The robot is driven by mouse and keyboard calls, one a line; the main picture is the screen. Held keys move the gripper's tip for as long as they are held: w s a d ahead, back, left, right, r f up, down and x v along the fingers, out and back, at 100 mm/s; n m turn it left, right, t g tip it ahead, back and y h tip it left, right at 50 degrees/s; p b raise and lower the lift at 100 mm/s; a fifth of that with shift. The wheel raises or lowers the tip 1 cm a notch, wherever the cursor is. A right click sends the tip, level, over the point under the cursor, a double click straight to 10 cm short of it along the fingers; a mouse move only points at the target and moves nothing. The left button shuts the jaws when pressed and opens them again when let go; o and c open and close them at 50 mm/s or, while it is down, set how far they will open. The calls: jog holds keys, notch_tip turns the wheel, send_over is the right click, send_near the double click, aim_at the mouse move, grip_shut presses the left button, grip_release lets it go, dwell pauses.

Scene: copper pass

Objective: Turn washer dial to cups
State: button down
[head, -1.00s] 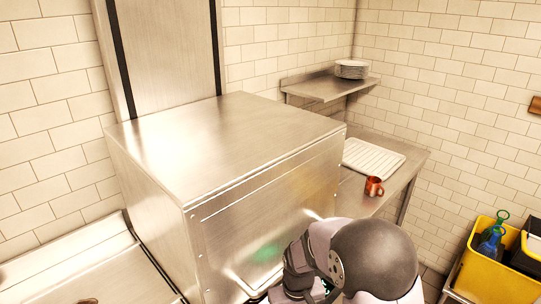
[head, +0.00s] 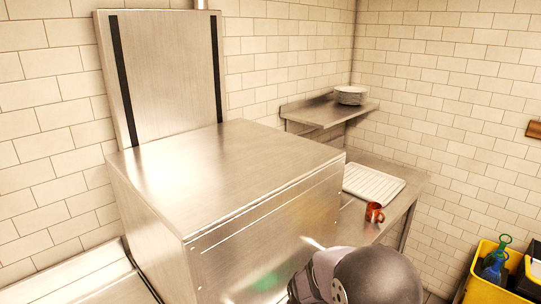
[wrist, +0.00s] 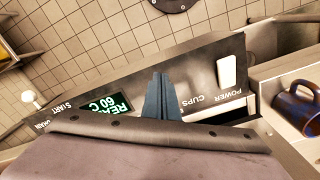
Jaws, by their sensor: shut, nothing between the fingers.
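The washer (head: 225,165) is a large steel box in the head view. Its control panel (wrist: 205,72) shows upside down in the wrist view, with a lit green display (wrist: 108,104) reading 60 C. The word CUPS (wrist: 191,101) is printed just right of my fingers, with POWER (wrist: 229,97) beside a white switch (wrist: 227,70). My gripper (wrist: 160,78) is shut and empty, its blue fingers in front of the panel between the display and CUPS. I cannot make out the dial; the fingers and wrist housing cover part of the panel. The head view does not show my gripper.
A copper-coloured mug (head: 374,212) and a white ribbed rack (head: 374,183) are on the steel counter at the right. Plates (head: 350,95) are stacked on a wall shelf (head: 325,113). A yellow bin (head: 490,280) with bottles stands at the lower right.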

notch_tip(320, 180, up, 5)
jog(key=p, duration=0.4)
jog(key=shift+r, duration=0.15)
jog(key=shift+s, duration=0.1)
jog(key=s+d+f+g, duration=0.1)
jog(key=s+d+g, duration=0.1)
jog(key=s, duration=0.6)
jog(key=s+d+r+m+t+b, duration=0.2)
jog(key=s+d+r+m, duration=0.1)
jog(key=s+d+r, duration=0.2)
jog(key=shift+s+d+r, duration=0.3)
jog(key=shift+d+r, duration=0.2)
jog(key=shift+r, duration=0.05)
